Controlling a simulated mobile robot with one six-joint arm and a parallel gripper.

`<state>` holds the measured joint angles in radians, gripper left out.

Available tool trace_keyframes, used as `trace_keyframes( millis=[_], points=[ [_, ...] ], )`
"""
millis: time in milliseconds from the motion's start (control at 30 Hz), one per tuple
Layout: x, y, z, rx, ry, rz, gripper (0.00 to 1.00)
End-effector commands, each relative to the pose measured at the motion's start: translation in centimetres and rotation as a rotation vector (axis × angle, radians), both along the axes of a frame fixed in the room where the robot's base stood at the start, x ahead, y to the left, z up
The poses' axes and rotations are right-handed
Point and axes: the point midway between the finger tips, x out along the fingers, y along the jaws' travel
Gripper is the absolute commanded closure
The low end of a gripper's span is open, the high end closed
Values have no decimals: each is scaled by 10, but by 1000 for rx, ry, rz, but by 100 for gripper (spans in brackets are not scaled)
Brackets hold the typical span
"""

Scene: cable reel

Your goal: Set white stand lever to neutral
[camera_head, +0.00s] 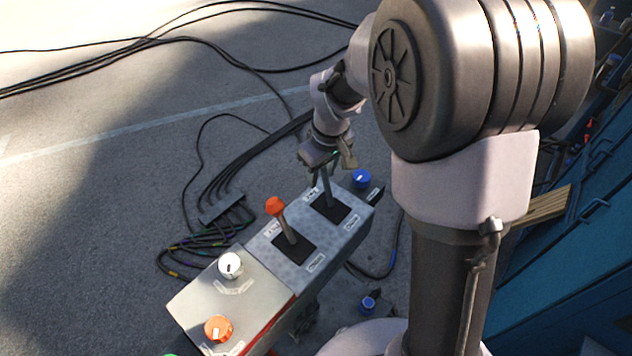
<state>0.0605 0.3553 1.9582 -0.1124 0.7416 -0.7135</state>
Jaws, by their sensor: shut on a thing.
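The control box (365,215) has two levers in black square slots. My gripper (323,170) is above the far slot, shut on the top of the far lever (327,192). Only this lever's dark shaft shows; its knob is hidden by the gripper, so I cannot see its colour. The shaft stands close to upright, with its foot in the far black slot (333,211). Labels lie on either side of the slot, too small to read.
An orange-knobbed lever (276,206) stands tilted beside the held one. A white dial (230,265) and an orange dial (218,328) sit on the near panel; a blue dial (362,178) is at the far end. Black cables (215,205) lie left. Blue cabinets (560,250) stand right.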

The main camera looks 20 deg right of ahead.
Motion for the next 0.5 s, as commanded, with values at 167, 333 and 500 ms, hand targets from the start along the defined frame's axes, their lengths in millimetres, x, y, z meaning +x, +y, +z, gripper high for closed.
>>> trace_keyframes(
  millis=[167, 333, 500],
  points=[
    [-9, -8, -4, 60, -99, -2, 100],
    [-18, -12, 4, 68, -105, -1, 100],
    [-18, -12, 6, 67, -103, 0, 100]
  ],
)
